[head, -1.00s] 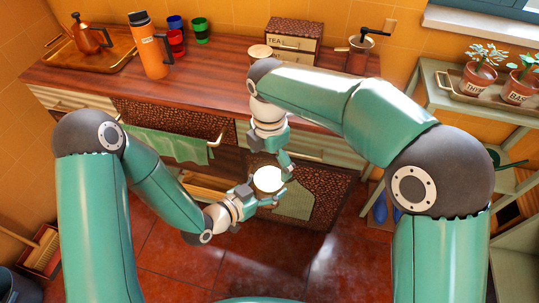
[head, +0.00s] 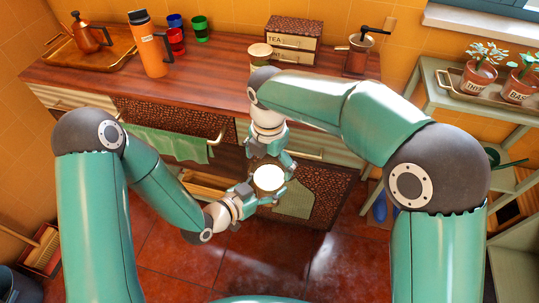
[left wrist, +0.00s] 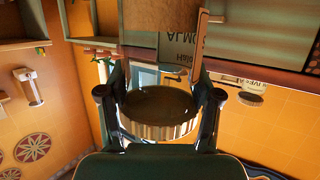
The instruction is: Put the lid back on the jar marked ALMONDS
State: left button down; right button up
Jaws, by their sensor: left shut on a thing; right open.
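A round, pale, brightly lit piece that looks like the lid (head: 269,178) is held by my left gripper (head: 262,188) in front of the counter. In the left wrist view its dark underside and ribbed rim (left wrist: 160,131) show between the fingers of my left gripper (left wrist: 158,103). My right gripper (head: 275,162) is open, pointing down just above and beside the lid; I cannot tell whether it touches. A small jar (head: 260,57) with a tan round top stands on the counter behind my right arm. No marking on it is legible, and its lower part is partly hidden.
The wooden counter (head: 215,87) holds an orange flask (head: 150,50), several coloured cups, a copper pot on a tray, a small drawer box (head: 292,42) and a grinder (head: 360,50). Its middle is clear. Potted plants (head: 478,78) stand on a shelf at right.

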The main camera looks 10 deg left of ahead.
aim_at(269, 176)
jog(key=shift+f, duration=2.55)
jog(key=shift+c, duration=0.3)
jog(key=c, duration=1.1)
jog(key=m, duration=1.1)
jog(key=shift+m, duration=0.3)
jog(key=m, duration=1.1)
jog(key=shift+w, duration=0.1)
